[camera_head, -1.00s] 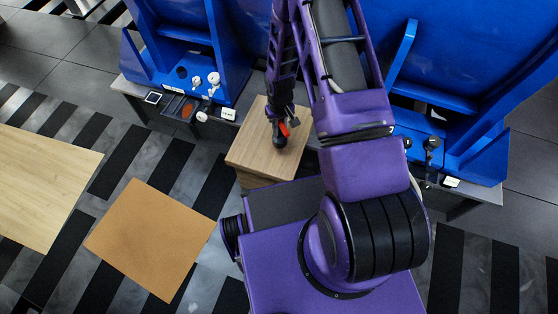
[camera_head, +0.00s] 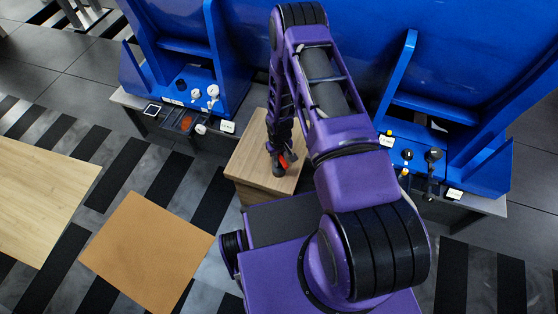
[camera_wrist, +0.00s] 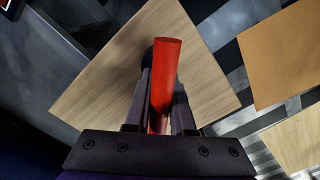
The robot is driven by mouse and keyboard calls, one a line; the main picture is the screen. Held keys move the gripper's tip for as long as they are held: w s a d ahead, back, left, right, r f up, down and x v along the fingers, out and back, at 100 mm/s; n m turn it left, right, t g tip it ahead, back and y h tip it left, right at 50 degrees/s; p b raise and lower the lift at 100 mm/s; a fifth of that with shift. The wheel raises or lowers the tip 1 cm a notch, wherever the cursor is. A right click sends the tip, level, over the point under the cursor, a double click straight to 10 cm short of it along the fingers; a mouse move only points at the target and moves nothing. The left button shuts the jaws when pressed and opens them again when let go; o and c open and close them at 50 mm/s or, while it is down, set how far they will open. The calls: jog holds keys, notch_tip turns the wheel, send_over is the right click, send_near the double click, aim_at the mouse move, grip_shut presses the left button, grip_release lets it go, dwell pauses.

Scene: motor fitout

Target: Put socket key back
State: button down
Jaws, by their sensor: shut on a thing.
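My gripper (camera_head: 281,155) is over the wooden top of a small cabinet (camera_head: 250,150). It is shut on a red-handled tool, which I take to be the socket key (camera_head: 285,160). In the wrist view the red handle (camera_wrist: 165,70) stands between the two dark fingers (camera_wrist: 160,110) and sticks out past their tips. A dark rounded part (camera_wrist: 148,57) shows just left of the handle, partly hidden by a finger. I cannot tell whether the tool touches the wooden top.
Blue machine frames stand behind, with a left control ledge (camera_head: 228,127) carrying white gauges (camera_head: 213,91) and a right panel with yellow buttons (camera_head: 386,141) and black knobs (camera_head: 433,155). A brown board (camera_head: 148,255) and pale wooden table (camera_head: 35,200) lie left. The cabinet top's left part is bare.

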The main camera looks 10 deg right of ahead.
jog(key=shift+f, duration=0.15)
jog(key=c, duration=0.8)
grip_release()
jog(key=shift+o, duration=0.2)
notch_tip(320, 180, up, 12)
jog(key=shift+r+p, duration=0.25)
jog(key=shift+p, duration=0.8)
